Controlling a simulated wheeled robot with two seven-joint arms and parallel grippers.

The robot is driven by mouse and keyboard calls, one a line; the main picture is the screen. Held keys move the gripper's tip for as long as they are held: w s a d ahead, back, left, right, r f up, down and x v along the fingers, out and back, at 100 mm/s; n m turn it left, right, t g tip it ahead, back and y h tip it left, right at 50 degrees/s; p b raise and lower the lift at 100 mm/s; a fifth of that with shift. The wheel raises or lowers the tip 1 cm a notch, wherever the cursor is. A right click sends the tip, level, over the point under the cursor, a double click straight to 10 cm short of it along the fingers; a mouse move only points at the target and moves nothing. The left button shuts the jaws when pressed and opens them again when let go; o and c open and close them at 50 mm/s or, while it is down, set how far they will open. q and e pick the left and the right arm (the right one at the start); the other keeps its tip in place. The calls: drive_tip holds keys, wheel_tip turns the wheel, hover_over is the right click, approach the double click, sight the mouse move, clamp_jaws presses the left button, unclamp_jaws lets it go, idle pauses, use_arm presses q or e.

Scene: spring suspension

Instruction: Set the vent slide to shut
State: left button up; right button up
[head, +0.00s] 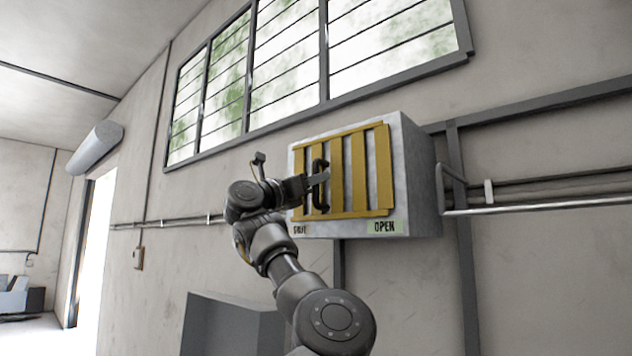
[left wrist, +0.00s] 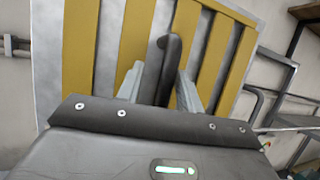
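The vent slide is a yellow slatted plate (head: 386,165) on the front of a grey wall box (head: 418,185); grey gaps show between its slats. A black upright handle (head: 319,187) stands out at its left part. Below are a "SHUT" label (head: 299,230) at left and an "OPEN" label (head: 384,227) on green at right. My left gripper (head: 308,183) is at the handle. In the left wrist view its fingers (left wrist: 159,88) stand apart, with the handle (left wrist: 170,60) between them, nearer the right finger; contact is unclear. My right gripper is out of view.
A barred window (head: 310,70) is above the box. A pipe rail (head: 540,204) and dark beams run along the wall at right. A grey box-like block (head: 232,325) stands below. The wall left of the vent is mostly clear.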

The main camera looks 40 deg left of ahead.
use_arm(q)
drive_tip(key=shift+d+f, duration=0.1)
drive_tip(key=shift+s+f+b, duration=0.1)
drive_tip(key=shift+f+b, duration=0.05)
drive_tip(key=shift+b, duration=0.15)
drive_tip(key=b+v, duration=0.6)
drive_tip(key=v, duration=0.4)
drive_tip(key=shift+s, duration=0.25)
